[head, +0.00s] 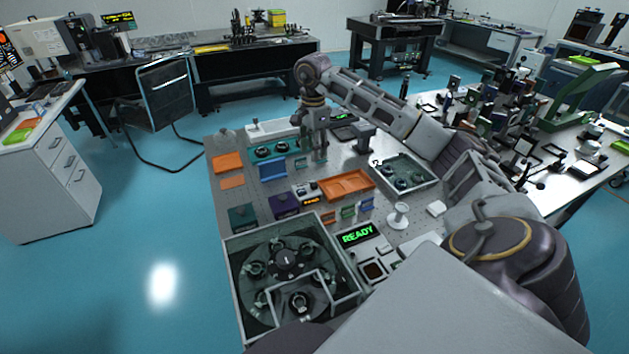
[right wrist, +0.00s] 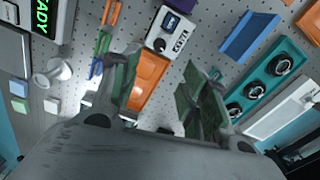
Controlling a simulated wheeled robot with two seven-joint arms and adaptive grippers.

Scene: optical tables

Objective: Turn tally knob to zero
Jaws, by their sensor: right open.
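My right gripper (head: 314,150) is open and empty, pointing down above the far part of the perforated optical board (head: 222,195). In the right wrist view its two fingers (right wrist: 160,62) stand apart, with an orange tray (right wrist: 146,82) behind the gap. A small white box (right wrist: 163,40) with a dark window and a small display lies beyond the fingertips; in the head view it sits left of the tray (head: 305,190). I cannot tell which knob is the tally knob. My left gripper is not in view.
A READY display (head: 357,234) and a clear-walled case with a carousel (head: 285,262) stand at the near side. A grey tray with round parts (head: 402,175) is right of the orange tray. Blue, purple and orange blocks lie around the board.

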